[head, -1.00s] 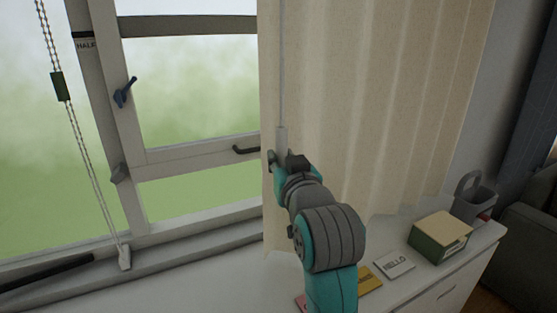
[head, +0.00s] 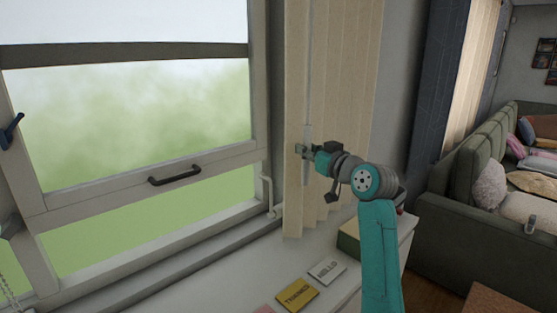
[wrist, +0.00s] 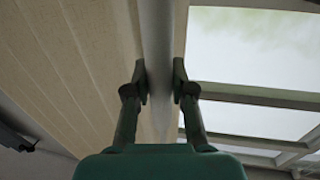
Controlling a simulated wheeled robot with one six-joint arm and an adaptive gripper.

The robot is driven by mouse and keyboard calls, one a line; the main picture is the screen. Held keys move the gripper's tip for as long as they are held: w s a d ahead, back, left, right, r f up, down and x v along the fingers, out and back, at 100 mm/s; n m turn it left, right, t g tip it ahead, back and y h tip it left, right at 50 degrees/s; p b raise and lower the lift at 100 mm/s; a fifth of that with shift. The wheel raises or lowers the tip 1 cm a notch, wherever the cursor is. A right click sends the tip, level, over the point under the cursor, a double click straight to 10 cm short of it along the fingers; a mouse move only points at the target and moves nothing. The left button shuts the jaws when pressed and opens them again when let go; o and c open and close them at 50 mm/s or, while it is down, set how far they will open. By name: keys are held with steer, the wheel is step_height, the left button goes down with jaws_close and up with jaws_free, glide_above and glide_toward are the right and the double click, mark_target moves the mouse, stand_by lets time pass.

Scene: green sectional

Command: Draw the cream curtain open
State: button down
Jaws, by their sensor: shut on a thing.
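The cream curtain (head: 345,75) hangs bunched in folds at the right side of the window (head: 150,110), leaving the glass clear of it. A thin pale wand (head: 307,105) hangs along the curtain's left part. My gripper (head: 301,151) is at the wand's lower part, in front of the curtain. In the wrist view the two fingers of my gripper (wrist: 159,85) are closed around the pale wand (wrist: 157,35), with the curtain (wrist: 70,60) to the left and the window (wrist: 250,60) to the right.
Below stands a white cabinet top with a HELLO card (head: 327,269), a yellow card (head: 297,295) and a green box (head: 348,238), partly behind my arm. A black window handle (head: 175,175) juts out at left. A green sofa (head: 455,190) stands at right.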

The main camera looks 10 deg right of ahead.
steer(key=w+d, duration=0.1)
steer(key=d, duration=0.1)
steer(key=w+d, duration=0.3)
steer(key=d, duration=0.2)
steer(key=shift+w, duration=0.35)
steer(key=shift+w+d+r, duration=0.1)
steer(key=shift+w+d, duration=0.15)
steer(key=shift+d, duration=0.1)
steer(key=c, duration=1)
jaws_free()
steer(key=shift+w+d, duration=0.1)
steer(key=shift+d, duration=0.05)
steer(key=shift+o, duration=0.2)
steer(key=v, duration=1.2)
